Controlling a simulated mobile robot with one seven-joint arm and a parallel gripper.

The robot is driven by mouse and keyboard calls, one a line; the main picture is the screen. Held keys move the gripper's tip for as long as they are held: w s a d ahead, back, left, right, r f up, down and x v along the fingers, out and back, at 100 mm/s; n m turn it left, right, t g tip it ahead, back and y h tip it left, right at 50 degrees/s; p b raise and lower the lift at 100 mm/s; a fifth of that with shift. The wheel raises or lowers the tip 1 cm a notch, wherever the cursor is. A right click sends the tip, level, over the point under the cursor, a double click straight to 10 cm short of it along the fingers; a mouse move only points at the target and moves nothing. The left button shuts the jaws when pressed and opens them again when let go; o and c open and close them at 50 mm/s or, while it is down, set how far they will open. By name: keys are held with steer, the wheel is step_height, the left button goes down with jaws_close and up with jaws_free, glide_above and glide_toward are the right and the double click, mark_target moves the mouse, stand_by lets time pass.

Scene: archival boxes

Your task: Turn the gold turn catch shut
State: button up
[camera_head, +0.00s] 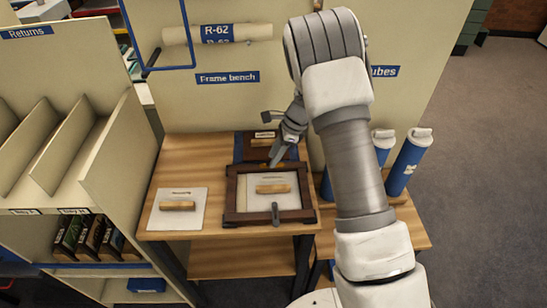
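A dark wooden frame (230,199) lies flat on the frame bench, with a pale panel (259,202) inside it and a tan wooden handle (272,188) on the panel. A small gold-coloured piece (269,166), which looks like the gold turn catch, shows at the frame's far edge. It is partly hidden, and its angle is too small to tell. My gripper (276,160) reaches down from behind the frame, its tip close to or at this piece. I cannot tell whether they touch or how far apart the fingers are. A grey catch (276,213) sits on the near edge.
A pale board (177,209) with a tan handle lies to the left on the bench (220,149). A dark labelled item (261,144) stands behind the frame. Blue tubes (404,165) stand at the right. A divided returns shelf (118,160) borders the bench's left side.

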steer(key=shift+a+f, duration=0.15)
steer(key=shift+f, duration=0.2)
steer(key=shift+c, duration=0.3)
jaws_close()
